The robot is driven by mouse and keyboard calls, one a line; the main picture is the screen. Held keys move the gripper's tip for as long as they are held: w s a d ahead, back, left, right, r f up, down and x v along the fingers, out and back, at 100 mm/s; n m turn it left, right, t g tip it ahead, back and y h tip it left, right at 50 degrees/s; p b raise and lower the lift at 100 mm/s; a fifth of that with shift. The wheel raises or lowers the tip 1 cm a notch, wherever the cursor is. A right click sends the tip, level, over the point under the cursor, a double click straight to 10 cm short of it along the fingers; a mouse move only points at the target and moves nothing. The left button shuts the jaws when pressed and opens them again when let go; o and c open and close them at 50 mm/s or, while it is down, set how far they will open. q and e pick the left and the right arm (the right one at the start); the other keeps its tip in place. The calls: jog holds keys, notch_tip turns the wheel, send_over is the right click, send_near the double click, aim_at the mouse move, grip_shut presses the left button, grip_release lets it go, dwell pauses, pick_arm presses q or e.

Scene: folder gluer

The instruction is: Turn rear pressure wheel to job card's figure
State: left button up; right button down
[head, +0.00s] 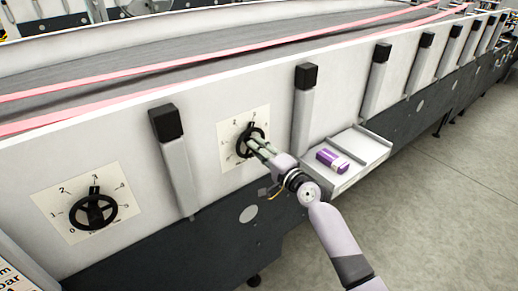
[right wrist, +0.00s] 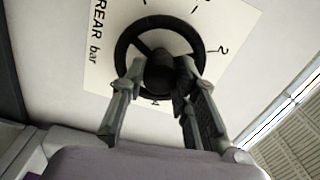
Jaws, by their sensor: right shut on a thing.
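The rear pressure wheel is a black spoked handwheel (head: 241,149) on a white dial card (head: 229,128) on the machine's side. In the right wrist view the wheel (right wrist: 122,48) shows close up, with "REAR bar" printed on its card (right wrist: 98,75). My right gripper (head: 256,144) is shut on the wheel's hub, one finger on each side in the right wrist view (right wrist: 160,76). The wheel's pointer setting cannot be read. A white sheet with large print, including "bar" (head: 12,277), is cut off at the lower left; its figure is not visible. My left gripper is out of view.
A second black handwheel (head: 96,211) sits on a numbered dial at left. Grey posts with black caps (head: 166,122) stand along the panel on both sides of the gripped wheel. The floor (head: 440,210) is clear.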

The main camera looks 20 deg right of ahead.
jog(key=shift+m, duration=0.4)
jog(key=c, duration=1.2)
grip_release()
jog(key=shift+c, duration=0.2)
jog(key=shift+s, duration=0.1)
jog(key=v, duration=1.2)
